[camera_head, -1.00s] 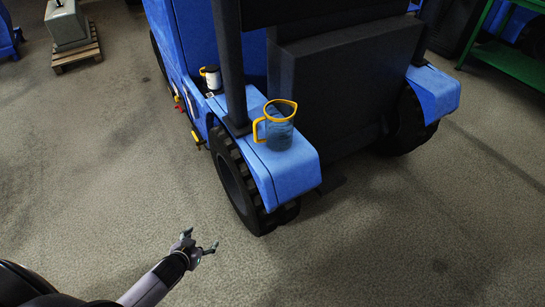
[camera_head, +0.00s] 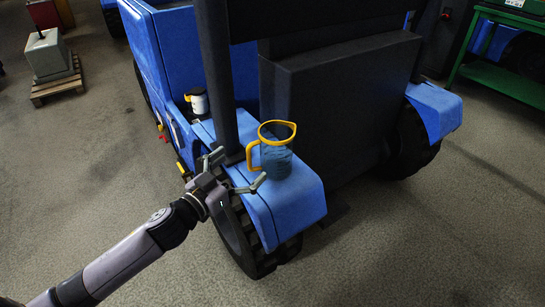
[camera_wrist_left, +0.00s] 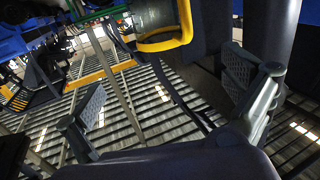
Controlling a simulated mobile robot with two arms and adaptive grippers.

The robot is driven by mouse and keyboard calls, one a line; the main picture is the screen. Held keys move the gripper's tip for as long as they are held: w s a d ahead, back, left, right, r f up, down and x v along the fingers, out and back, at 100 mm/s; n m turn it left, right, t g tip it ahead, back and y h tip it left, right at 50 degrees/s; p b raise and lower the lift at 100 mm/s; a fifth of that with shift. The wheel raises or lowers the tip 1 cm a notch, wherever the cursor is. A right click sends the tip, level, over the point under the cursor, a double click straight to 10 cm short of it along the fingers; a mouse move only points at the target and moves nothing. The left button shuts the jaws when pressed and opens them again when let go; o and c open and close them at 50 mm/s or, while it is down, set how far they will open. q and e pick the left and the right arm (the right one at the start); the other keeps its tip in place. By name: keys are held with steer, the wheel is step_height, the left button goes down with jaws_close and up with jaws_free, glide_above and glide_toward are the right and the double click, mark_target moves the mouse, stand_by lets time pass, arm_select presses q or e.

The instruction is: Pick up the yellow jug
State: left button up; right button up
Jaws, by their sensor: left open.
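The yellow jug (camera_head: 277,160) stands upright on the blue rear fender of a vehicle. It has a see-through body with a yellow rim and a yellow handle on its left side. My left gripper (camera_head: 238,170) is open and empty, just left of the jug and close to the handle, apparently not touching it. In the left wrist view, a yellow part of the jug (camera_wrist_left: 168,42) shows at the top centre, beyond the open fingers (camera_wrist_left: 170,95). My right gripper is not in view.
The jug's blue fender (camera_head: 290,205) sits over a black tyre (camera_head: 232,232). A dark post (camera_head: 216,75) rises just behind the gripper. A white and black container (camera_head: 198,101) stands farther back. A dark block (camera_head: 340,105) is right of the jug.

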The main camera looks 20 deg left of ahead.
mark_target(267, 142)
arm_select(q)
steer(key=x, duration=0.8)
steer(key=shift+w, duration=0.55)
steer(key=shift+b+x, duration=0.45)
steer(key=shift+x, duration=1.55)
steer(key=shift+a+f, duration=0.1)
steer(key=shift+f, duration=0.1)
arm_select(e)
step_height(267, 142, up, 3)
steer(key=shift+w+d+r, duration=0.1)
arm_select(q)
steer(key=shift+c, duration=0.4)
steer(key=c, duration=1.6)
